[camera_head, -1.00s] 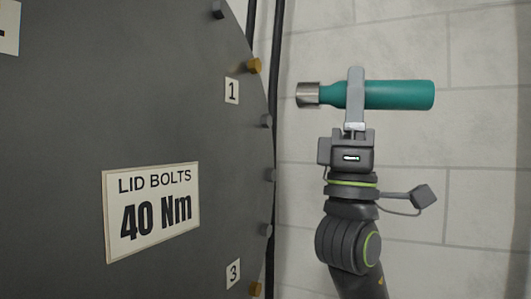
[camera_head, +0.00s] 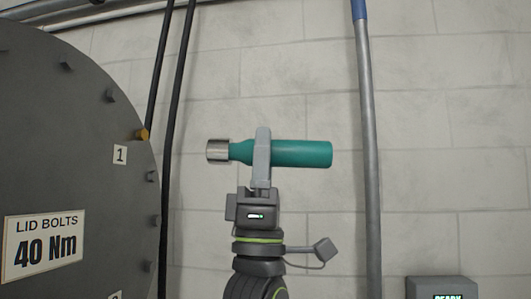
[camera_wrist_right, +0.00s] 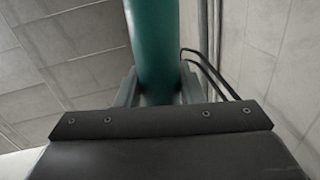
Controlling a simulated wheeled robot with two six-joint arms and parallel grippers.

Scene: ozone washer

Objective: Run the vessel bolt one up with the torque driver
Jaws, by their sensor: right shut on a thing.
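The torque driver (camera_head: 302,153) is a teal cylinder with a silver socket end pointing left. My right gripper (camera_head: 262,150) is shut around its body and holds it level in the air. The teal body also shows between the fingers in the right wrist view (camera_wrist_right: 156,50). Bolt one (camera_head: 142,134) is a brass-coloured bolt head on the rim of the dark round vessel lid (camera_head: 60,150), beside the label "1" (camera_head: 120,155). The socket end is to the right of the bolt and apart from it. My left gripper is not in view.
A sign (camera_head: 43,248) on the lid reads "LID BOLTS 40 Nm". Several grey bolts line the lid's rim. Dark cables (camera_head: 175,110) hang between lid and driver.

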